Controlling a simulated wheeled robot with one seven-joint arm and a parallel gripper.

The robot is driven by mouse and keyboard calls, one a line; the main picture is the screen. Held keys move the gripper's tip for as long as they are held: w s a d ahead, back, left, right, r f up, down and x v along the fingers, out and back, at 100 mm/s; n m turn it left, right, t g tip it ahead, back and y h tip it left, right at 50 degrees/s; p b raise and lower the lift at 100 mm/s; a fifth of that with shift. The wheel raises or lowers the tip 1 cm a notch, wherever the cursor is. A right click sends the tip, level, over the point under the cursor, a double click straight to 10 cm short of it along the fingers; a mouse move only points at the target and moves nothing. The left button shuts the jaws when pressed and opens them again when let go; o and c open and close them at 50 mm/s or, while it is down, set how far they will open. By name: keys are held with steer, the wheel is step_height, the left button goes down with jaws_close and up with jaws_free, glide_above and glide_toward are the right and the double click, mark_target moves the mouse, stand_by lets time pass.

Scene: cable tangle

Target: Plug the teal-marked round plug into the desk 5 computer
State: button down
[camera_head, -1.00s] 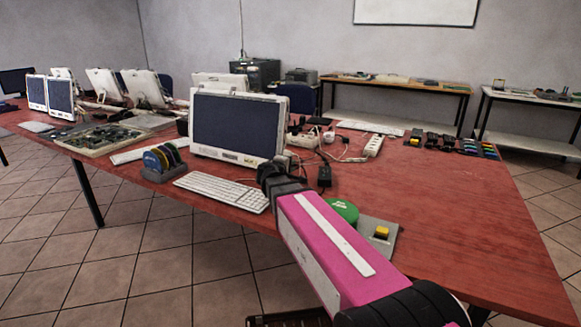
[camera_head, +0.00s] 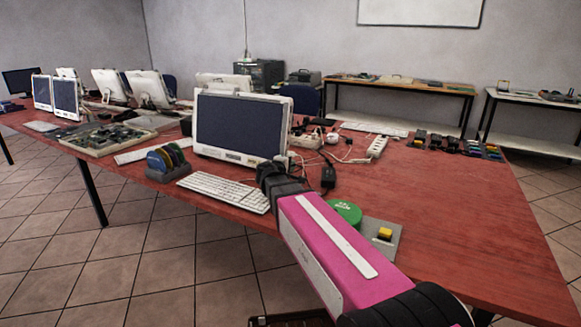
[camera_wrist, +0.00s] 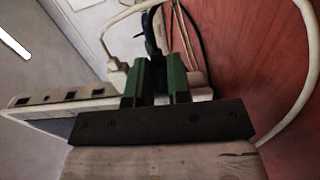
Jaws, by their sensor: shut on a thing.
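A white computer (camera_head: 239,124) with a dark screen stands upright on the red desk. Its ported edge (camera_wrist: 84,94) shows at the left in the wrist view, with several dark openings. My gripper (camera_wrist: 154,77) has its green fingers close together beside that edge, shut on a small dark piece between them. This piece is mostly hidden, and I cannot make out a teal mark or whether it touches a port. A white plug (camera_wrist: 117,71) with a pale cable is just left of the fingers. In the head view my gripper is at the computer's lower right corner, its fingertips hidden.
A keyboard (camera_head: 224,191) lies in front of the computer. A white power strip (camera_head: 377,147) and loose cables lie to its right. A pale cable (camera_wrist: 311,60) loops at the right in the wrist view. A green round thing (camera_head: 344,212) and a yellow button (camera_head: 385,233) are near my arm.

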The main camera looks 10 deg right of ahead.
steer(key=shift+w, duration=0.1)
steer(key=c, duration=1)
jaws_free()
